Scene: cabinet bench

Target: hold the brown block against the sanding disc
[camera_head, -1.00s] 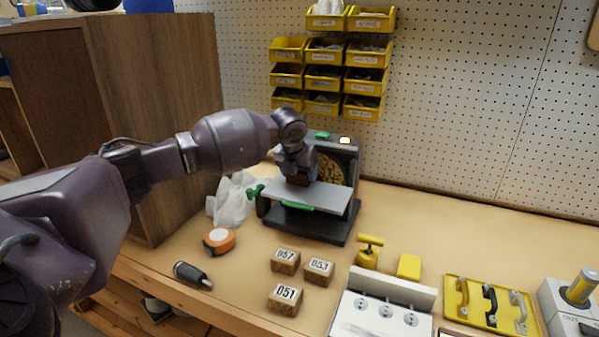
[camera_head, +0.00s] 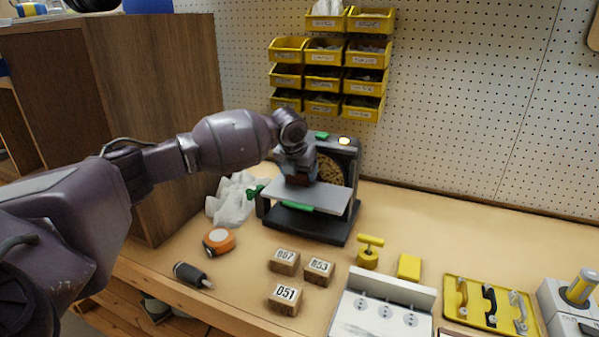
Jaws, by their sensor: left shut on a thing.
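The disc sander stands at the back of the bench, with its tan sanding disc (camera_head: 332,170) facing forward and a grey work table (camera_head: 325,196) in front of it. My left gripper (camera_head: 299,178) points down over the left part of the work table and is shut on the brown block (camera_head: 298,182). The block is low, at or just above the table surface, close to the disc. The gripper hides most of the block, and I cannot tell whether it touches the disc. My right gripper does not show.
Numbered wooden blocks (camera_head: 285,299) lie in front of the sander. An orange tape measure (camera_head: 219,241), a dark cylindrical tool (camera_head: 192,275) and a crumpled white bag (camera_head: 232,200) lie left. A yellow tool (camera_head: 368,252), a yellow block (camera_head: 409,266) and a yellow tray (camera_head: 463,312) lie right. Yellow bins (camera_head: 324,78) hang above.

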